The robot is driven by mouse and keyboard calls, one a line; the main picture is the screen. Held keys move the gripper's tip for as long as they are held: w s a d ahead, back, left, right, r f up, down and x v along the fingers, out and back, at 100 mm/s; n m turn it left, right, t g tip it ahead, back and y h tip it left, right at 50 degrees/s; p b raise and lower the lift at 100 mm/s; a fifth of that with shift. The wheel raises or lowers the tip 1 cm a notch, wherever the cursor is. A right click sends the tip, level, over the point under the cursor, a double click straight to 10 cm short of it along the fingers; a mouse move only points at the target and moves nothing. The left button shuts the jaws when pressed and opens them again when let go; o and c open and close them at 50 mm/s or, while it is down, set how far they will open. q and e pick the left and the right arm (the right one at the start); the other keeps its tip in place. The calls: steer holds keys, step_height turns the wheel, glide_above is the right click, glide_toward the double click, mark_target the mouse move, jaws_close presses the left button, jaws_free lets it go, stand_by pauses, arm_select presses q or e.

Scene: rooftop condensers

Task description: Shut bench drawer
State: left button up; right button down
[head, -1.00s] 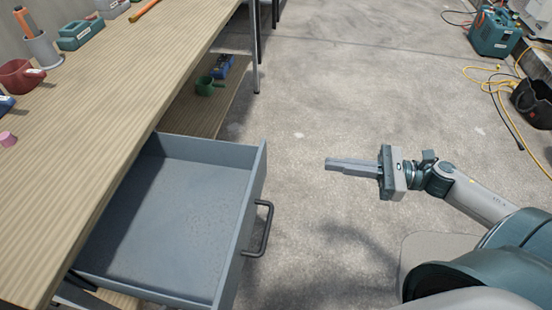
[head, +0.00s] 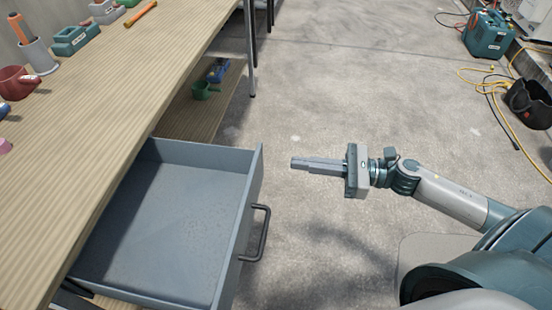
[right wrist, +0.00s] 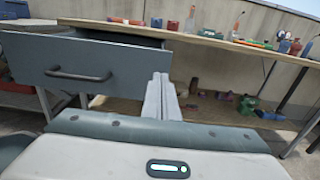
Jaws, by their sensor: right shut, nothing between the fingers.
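The bench drawer (head: 170,215) is grey, pulled far out from under the wooden bench, and empty. Its dark bar handle (head: 262,235) is on the front panel, facing right. The right wrist view shows the drawer front (right wrist: 115,62) at the upper left with its handle (right wrist: 80,76). My right gripper (head: 293,163) is shut and empty. In the head view its fingers point left toward the drawer, a short gap to the right of the front panel and above the handle in the picture. In the right wrist view its fingers (right wrist: 160,82) appear right of the handle. My left gripper is not in view.
The bench top (head: 120,95) holds a red mug (head: 17,83), a pen cup (head: 38,57) and a teal block (head: 75,39). A lower shelf (head: 200,115) carries a green pot (head: 205,90). Concrete floor right of the drawer is clear. A teal machine (head: 488,34) and yellow cable lie far right.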

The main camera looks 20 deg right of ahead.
mark_target(261, 158)
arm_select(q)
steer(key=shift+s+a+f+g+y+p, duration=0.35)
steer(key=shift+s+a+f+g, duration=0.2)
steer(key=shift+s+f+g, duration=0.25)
arm_select(e)
steer(key=shift+x, duration=3.45)
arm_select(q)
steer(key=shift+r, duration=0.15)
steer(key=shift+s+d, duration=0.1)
arm_select(e)
steer(key=shift+w, duration=0.1)
